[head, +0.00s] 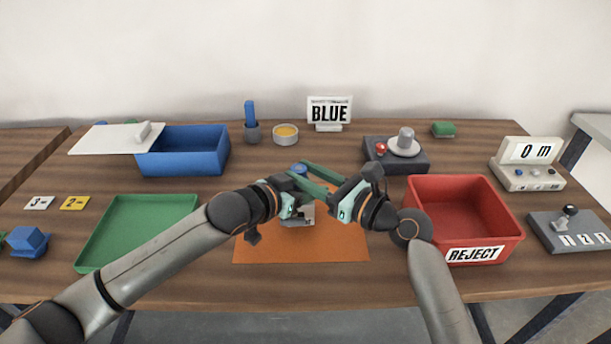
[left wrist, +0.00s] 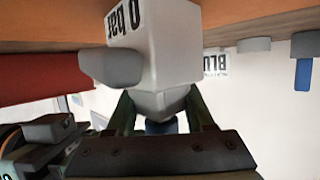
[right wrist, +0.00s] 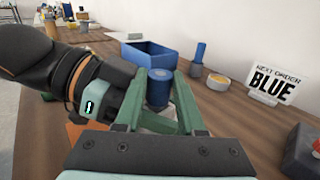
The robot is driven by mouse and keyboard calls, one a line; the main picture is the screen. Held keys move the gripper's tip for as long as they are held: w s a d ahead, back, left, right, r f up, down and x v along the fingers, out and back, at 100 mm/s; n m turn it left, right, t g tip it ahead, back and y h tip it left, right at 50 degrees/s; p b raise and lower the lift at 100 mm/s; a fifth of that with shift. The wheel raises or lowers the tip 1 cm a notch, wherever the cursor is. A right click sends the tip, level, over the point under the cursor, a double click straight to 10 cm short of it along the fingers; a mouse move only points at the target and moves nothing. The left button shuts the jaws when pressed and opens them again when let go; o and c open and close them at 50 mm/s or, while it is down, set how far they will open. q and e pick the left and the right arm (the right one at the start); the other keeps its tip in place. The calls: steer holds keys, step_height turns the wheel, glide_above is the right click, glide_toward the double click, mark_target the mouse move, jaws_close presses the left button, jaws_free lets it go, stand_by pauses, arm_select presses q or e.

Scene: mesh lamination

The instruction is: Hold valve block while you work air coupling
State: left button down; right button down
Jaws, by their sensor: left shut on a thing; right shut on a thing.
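The white valve block (head: 297,219) stands over the orange mat. In the left wrist view, upside down, the valve block (left wrist: 168,45) shows "0 bar" lettering and a grey knob. My left gripper (left wrist: 160,98) is shut on the block's narrower grey part. The blue air coupling (head: 299,168) sits at the top of the block. In the right wrist view the ribbed blue coupling (right wrist: 160,88) stands upright between the fingers of my right gripper (right wrist: 158,100), which is shut on it. The two grippers nearly touch and hide much of the block; the joint below the coupling is hidden.
The orange mat (head: 260,248) lies under my grippers. A red REJECT bin (head: 512,228) is right, a green tray (head: 95,262) left. Behind are a blue bin (head: 183,163), a tan-filled cup (head: 286,138), a BLUE sign (head: 329,111) and a dark device (head: 412,162).

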mark_target(305, 171)
arm_select(q)
steer(key=shift+s+a+f+y, duration=0.15)
steer(key=shift+f+y, duration=0.15)
steer(key=shift+f, duration=0.35)
arm_select(e)
steer(key=shift+r, duration=3.35)
arm_select(q)
steer(key=shift+c, duration=1.4)
jaws_free()
steer(key=shift+o, duration=0.4)
steer(key=shift+r, duration=0.2)
